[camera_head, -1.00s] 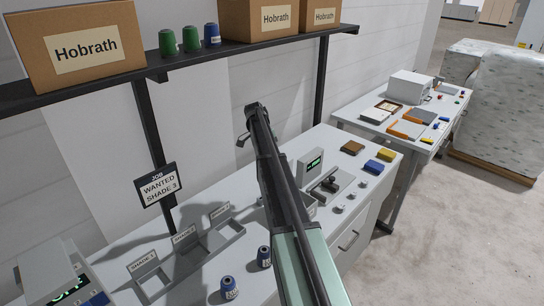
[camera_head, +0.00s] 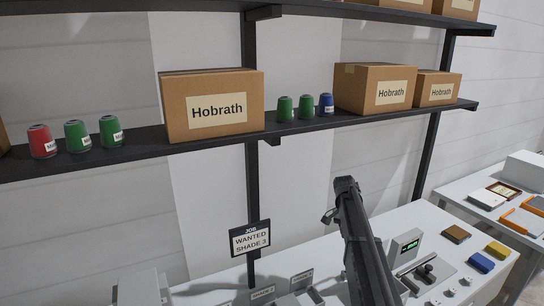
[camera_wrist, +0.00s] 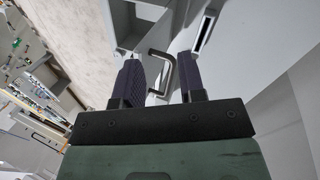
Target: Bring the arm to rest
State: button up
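My gripper (camera_wrist: 160,62) shows in the wrist view with its two dark ribbed fingers apart and nothing held between them. Behind the fingers is a pale cabinet front with a dark bar handle (camera_wrist: 168,72), seen through the gap; I cannot tell how far off it is. In the head view my dark arm link rises from the bottom edge over the bench, and the gripper itself cannot be made out there.
The pale bench (camera_head: 424,232) carries a device with a green display (camera_head: 410,246), and brown, yellow and blue blocks. A black shelf (camera_head: 222,146) behind holds Hobrath boxes (camera_head: 212,80) and colored spools. A "WANTED SHADE 3" sign (camera_head: 250,239) hangs below it.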

jog(key=s+a+n+t, duration=0.1)
jog(key=s+a+n, duration=0.3)
jog(key=s, duration=0.5)
jog(key=s+a+n+t+y, duration=0.1)
jog(key=s+a+n+t, duration=0.1)
jog(key=s+a, duration=0.55)
jog(key=s+a+n+t, duration=0.1)
jog(key=s+a+n, duration=0.35)
jog(key=s, duration=0.55)
jog(key=s+a+f+b, duration=0.1)
jog(key=s+f+b, duration=0.3)
jog(key=f+b, duration=0.8)
jog(key=shift+a+f+g+y, duration=0.3)
jog(key=shift+f, duration=0.05)
